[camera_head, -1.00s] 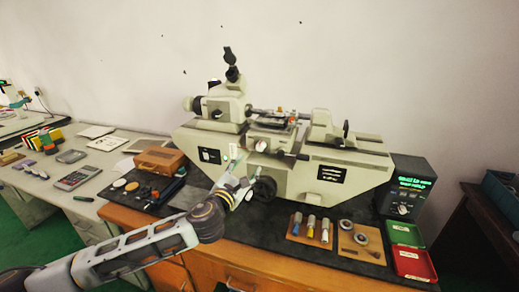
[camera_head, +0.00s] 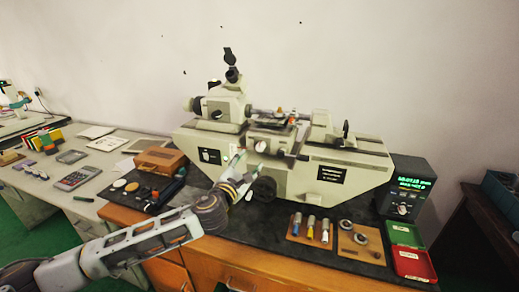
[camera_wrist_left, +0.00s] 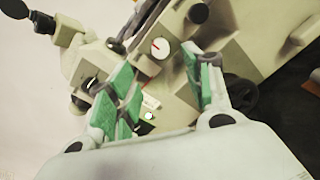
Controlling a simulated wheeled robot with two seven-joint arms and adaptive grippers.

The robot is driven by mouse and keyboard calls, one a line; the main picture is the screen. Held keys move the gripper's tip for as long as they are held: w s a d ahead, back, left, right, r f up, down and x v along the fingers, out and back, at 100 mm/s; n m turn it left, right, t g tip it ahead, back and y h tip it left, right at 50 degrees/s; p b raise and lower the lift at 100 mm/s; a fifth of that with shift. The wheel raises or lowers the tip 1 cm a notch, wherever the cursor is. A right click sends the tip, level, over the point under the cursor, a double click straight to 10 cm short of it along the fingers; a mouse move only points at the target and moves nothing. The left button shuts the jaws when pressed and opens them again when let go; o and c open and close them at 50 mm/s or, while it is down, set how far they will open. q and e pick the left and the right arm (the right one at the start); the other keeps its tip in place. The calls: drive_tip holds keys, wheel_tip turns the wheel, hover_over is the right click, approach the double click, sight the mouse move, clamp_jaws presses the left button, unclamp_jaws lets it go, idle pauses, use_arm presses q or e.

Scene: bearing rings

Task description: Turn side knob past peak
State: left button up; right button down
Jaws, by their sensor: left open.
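A pale bench measuring machine (camera_head: 345,172) stands on a black mat. Its front carries a small round pale dial knob (camera_head: 261,146) and, lower, a dark handwheel (camera_head: 264,189). My left gripper (camera_head: 241,167) is at the machine's front, left of the handwheel. In the left wrist view, its green-padded fingers (camera_wrist_left: 162,62) are apart with nothing held between them. The dial (camera_wrist_left: 159,48) with a red mark lies beyond the fingertips. The dark handwheel (camera_wrist_left: 240,95) is just right of the right finger. Contact with any knob cannot be told. My right gripper is not in view.
A readout box (camera_head: 406,188) with green digits stands at the right, beside green (camera_head: 405,233) and red (camera_head: 412,263) trays. Small cylinders on a wooden board (camera_head: 298,231) and rings on another board (camera_head: 345,244) lie in front. A brown case (camera_head: 160,160) is at left.

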sight(259, 148)
use_arm(q)
drive_tip(key=shift+x, duration=5.75)
drive_tip(key=c, duration=1)
